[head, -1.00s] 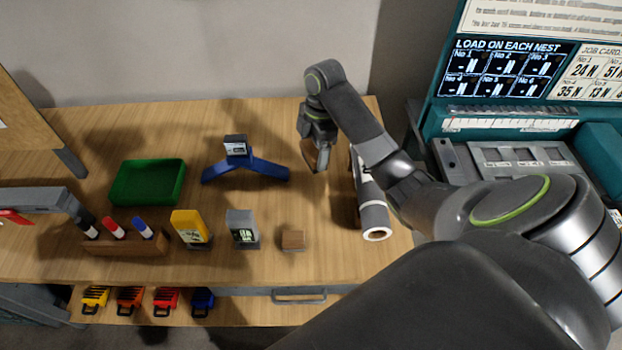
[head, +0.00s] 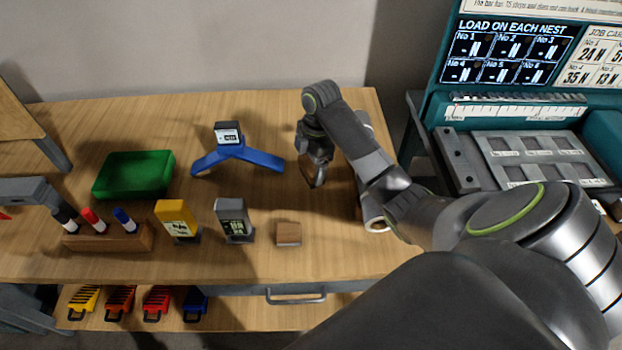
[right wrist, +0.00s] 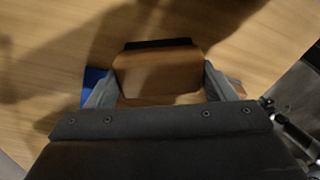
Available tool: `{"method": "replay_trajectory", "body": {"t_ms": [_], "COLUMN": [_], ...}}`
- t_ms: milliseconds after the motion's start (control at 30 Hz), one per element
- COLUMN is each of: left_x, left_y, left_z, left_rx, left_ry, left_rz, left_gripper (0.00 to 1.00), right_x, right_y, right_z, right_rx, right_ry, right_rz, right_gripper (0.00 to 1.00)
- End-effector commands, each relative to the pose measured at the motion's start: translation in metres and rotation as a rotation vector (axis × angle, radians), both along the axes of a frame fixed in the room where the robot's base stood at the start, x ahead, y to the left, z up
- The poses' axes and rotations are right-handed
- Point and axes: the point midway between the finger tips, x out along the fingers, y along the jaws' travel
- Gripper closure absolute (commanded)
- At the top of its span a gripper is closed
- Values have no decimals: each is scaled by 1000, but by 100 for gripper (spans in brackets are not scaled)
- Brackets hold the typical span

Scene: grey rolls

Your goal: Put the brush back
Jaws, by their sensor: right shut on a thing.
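My right gripper (head: 316,172) is shut on the brush (head: 306,168), a brown wooden block, and holds it above the right part of the bench. In the right wrist view the brush (right wrist: 158,75) sits between the two fingers, with a dark strip along its far edge. I cannot tell how high it is above the bench top.
A green tray (head: 135,175) is behind.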

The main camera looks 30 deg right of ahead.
Motion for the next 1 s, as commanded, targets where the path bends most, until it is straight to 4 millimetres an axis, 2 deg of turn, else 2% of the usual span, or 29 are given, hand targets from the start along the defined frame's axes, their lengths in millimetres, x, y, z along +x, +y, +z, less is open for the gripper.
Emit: {"method": "replay_trajectory", "body": {"t_ms": [333,567,600,767,1000], "left_x": [-4,-4,-4,-4,-4], "left_y": [0,0,0,0,0], "left_z": [6,6,6,6,6], "left_rx": [0,0,0,1,1], "left_ry": [5,6,6,6,6], "left_rz": [1,1,2,1,1], "left_gripper": [64,64,64,64,64], "right_x": [0,0,0,0,0], "right_y": [1,0,0,0,0], "right_z": [-44,-49,-49,-49,-49], "right_rx": [1,-1,-1,-1,-1], "right_ry": [0,-3,-3,-3,-3], "right_rz": [1,2,1,1,1], "right_gripper": [41,41,22,1,1]}}
